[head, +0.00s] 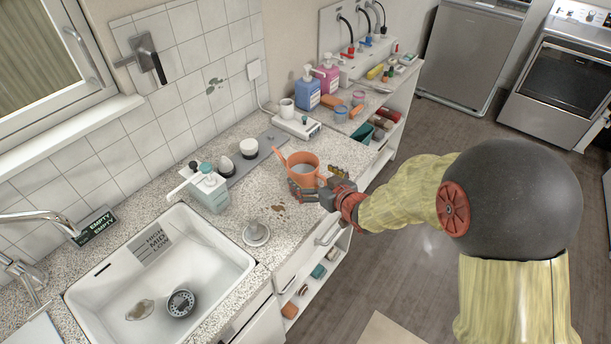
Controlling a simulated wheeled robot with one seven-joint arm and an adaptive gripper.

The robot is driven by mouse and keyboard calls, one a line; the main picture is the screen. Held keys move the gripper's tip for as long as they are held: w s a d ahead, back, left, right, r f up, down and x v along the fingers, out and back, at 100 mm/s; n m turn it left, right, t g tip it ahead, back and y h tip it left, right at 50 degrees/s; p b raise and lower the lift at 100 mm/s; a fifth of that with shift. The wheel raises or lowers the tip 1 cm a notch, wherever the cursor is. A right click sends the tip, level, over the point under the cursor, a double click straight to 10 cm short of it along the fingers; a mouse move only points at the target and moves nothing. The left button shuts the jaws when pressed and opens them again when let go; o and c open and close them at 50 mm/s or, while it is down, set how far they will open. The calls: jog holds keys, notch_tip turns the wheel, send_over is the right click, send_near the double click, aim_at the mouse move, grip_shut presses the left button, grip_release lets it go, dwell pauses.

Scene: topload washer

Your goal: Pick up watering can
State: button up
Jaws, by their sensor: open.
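The orange watering can (303,162) stands upright on the speckled countertop, right of the sink. It is open at the top, and a thin orange spout points up and left. My gripper (317,181) is at the can's near right side, reaching in from the right. Its jaws are open, with one finger low in front of the can and the other at its right side. The fingers partly hide the can's lower right side. I cannot tell whether they touch it.
The white sink (160,275) lies to the left. A sink plug (256,233) is nearer. Bottles and small items crowd the shelf at the back right.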

aim_at(296, 167)
jog(key=b+x, duration=0.1)
jog(key=x, duration=0.3)
jog(key=shift+a+f+b, duration=0.25)
jog(key=shift+f+b, duration=0.05)
jog(key=shift+w+a, duration=0.15)
jog(key=shift+w, duration=0.1)
jog(key=c, duration=1.3)
